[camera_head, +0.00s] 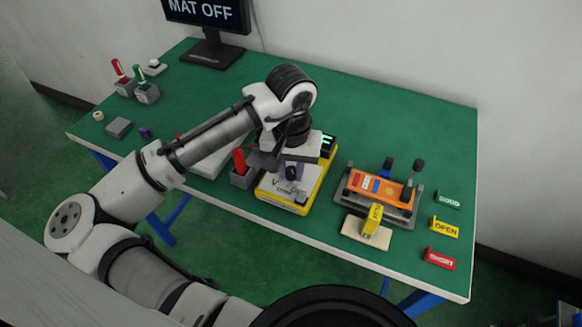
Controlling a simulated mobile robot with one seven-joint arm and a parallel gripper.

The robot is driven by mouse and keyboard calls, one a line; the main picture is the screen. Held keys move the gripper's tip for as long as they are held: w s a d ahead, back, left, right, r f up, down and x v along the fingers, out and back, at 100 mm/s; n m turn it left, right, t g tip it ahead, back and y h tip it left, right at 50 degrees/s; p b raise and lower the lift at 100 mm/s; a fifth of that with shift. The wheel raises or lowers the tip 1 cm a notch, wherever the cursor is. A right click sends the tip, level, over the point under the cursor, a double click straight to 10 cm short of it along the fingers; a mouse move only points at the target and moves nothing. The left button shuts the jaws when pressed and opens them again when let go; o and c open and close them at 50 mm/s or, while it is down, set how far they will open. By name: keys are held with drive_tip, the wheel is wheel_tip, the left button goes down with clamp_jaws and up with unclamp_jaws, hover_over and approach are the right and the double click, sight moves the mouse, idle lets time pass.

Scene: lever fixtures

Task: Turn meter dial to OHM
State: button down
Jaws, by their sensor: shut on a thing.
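The meter (283,205) is a yellow-edged case with a light face, lying on the green table near the middle of its front side. Its dark dial (291,173) shows in part beneath my gripper (290,166). My gripper reaches down over the meter from above and is shut on the dial. My wrist covers much of the meter's upper face, and only a corner of its lit display (327,144) shows. The dial's pointer and the OHM mark cannot be made out.
A grey holder with a red-handled probe (239,163) stands close left of the meter. To the right are an orange board in a lever fixture (378,190), a yellow tag (372,219) and several label blocks (444,228). A monitor (207,27) reading "MAT OFF" stands at the back.

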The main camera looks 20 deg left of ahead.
sight(289, 171)
drive_tip(key=shift+m, duration=0.3)
drive_tip(key=m, duration=0.4)
drive_tip(key=shift+a, duration=0.15)
drive_tip(key=shift+w+a+m, duration=0.1)
drive_tip(key=shift+a+m, duration=0.05)
drive_tip(key=shift+m, duration=1.95)
drive_tip(key=c, duration=1.2)
unclamp_jaws()
drive_tip(key=shift+c, duration=0.2)
drive_tip(key=shift+r, duration=0.15)
wheel_tip(289, 171, up, 14)
drive_tip(key=shift+f, duration=0.2)
